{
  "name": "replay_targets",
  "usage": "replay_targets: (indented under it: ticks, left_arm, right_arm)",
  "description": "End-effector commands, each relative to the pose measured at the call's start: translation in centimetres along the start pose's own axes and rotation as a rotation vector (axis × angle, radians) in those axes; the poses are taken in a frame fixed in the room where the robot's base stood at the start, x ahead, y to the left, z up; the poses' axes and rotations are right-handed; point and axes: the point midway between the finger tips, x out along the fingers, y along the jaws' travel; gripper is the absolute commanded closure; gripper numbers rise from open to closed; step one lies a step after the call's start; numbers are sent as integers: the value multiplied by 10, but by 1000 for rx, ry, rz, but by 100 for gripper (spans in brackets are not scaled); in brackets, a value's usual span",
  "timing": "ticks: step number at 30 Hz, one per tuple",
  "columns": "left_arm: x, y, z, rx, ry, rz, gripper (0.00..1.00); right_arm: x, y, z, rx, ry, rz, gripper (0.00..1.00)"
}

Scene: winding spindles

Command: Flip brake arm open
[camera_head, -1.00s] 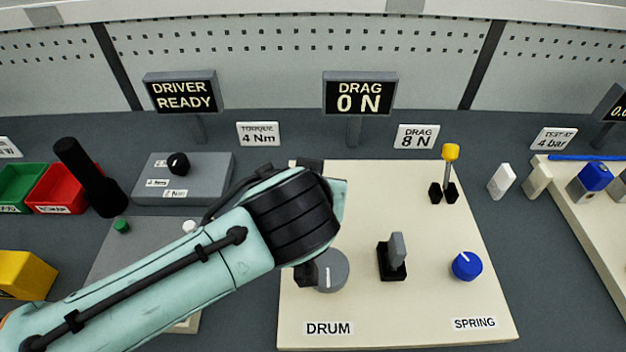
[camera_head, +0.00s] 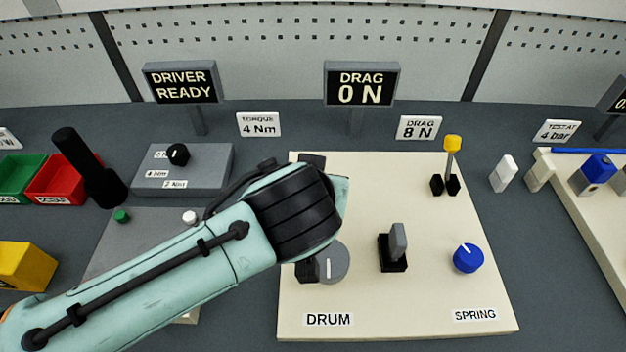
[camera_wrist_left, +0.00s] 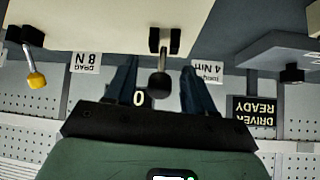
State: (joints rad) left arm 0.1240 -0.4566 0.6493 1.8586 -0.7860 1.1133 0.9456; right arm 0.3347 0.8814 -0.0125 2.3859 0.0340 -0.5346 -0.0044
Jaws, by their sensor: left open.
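A cream board (camera_head: 440,310) carries several fittings. At its back left edge a black bracket (camera_head: 312,160) shows partly behind my left arm. In the left wrist view, which is upside down, a lever with a dark round knob (camera_wrist_left: 159,84) stands in a black bracket (camera_wrist_left: 166,38). My left gripper (camera_wrist_left: 160,68) is open, with one finger on each side of this lever; contact cannot be told. In the head view my arm hides this gripper. A yellow-knobbed lever (camera_head: 452,144) stands upright at the board's back right. No label names the brake arm. My right gripper is out of view.
A grey drum knob (camera_head: 333,263), a grey lever (camera_head: 398,242) and a blue spring knob (camera_head: 468,258) are on the board. The drag display (camera_head: 360,83) reads 0 N behind it. A grey driver box (camera_head: 210,170) stands left.

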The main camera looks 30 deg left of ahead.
Motion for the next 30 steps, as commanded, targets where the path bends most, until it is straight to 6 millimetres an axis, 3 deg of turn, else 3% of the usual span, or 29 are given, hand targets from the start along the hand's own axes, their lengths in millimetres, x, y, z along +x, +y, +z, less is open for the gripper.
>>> replay_targets:
  ticks: [5, 15, 22, 30]
  left_arm:
    - [-14, 0, -2, -1, 5, 2, 46]
    - [-90, 0, -2, -1, 5, 2, 46]
    - [-125, 0, -1, 0, 2, 0, 46]
    - [-134, 0, 1, 1, -2, 0, 46]
  right_arm:
    - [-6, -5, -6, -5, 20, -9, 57]
    - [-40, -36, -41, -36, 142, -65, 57]
    - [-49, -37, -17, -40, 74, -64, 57]
    - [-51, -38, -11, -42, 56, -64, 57]
